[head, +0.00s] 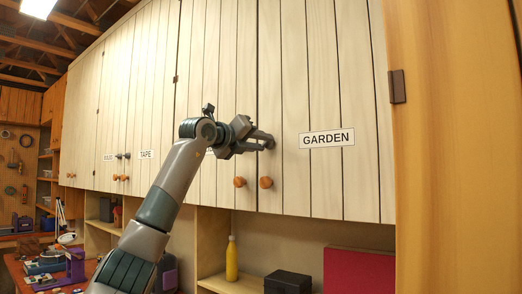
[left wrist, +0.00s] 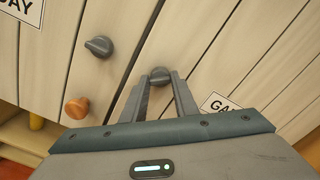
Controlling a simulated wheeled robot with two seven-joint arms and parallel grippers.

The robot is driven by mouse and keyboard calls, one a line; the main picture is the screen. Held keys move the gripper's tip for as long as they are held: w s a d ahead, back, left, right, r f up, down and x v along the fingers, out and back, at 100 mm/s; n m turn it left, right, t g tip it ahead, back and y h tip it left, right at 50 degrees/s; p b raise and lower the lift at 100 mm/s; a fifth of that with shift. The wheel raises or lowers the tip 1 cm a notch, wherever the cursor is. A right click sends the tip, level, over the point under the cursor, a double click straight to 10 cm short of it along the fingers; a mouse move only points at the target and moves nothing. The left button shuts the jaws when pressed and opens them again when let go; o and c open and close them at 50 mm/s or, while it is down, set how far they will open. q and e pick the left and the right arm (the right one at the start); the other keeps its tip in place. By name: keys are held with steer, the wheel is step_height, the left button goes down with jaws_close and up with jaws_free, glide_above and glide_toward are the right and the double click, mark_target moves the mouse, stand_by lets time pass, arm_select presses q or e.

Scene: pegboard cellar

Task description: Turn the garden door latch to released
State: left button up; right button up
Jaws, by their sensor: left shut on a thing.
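The garden door (head: 335,175) is a pale plank cabinet door with a "GARDEN" label (head: 327,138). Its dark grey latch (left wrist: 160,76) is a small turn knob near the door's edge. In the left wrist view the latch sits between the fingertips of my left gripper (left wrist: 162,82), which is shut on it. In the head view my left gripper (head: 266,138) reaches the latch from the left and hides most of it. The way the latch points is hard to tell. My right gripper is not in view.
A similar dark latch (left wrist: 100,46) and an orange knob (left wrist: 77,108) are on the neighbouring door. The garden door has an orange knob (head: 266,182) below the latch. A yellow bottle (head: 232,259), black box (head: 287,282) and red box (head: 358,271) stand beneath the cabinets.

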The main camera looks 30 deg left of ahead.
arm_select(q)
steer(key=n+b, duration=0.2)
steer(key=n, duration=0.3)
steer(key=shift+f+n+b, duration=0.1)
steer(key=shift+n+b, duration=0.2)
steer(key=n+b, duration=0.1)
steer(key=n, duration=0.3)
steer(key=shift+n+b, duration=0.4)
steer(key=shift+a, duration=0.1)
steer(key=o, duration=1.1)
steer(key=shift+c, duration=0.2)
steer(key=shift+s, duration=0.1)
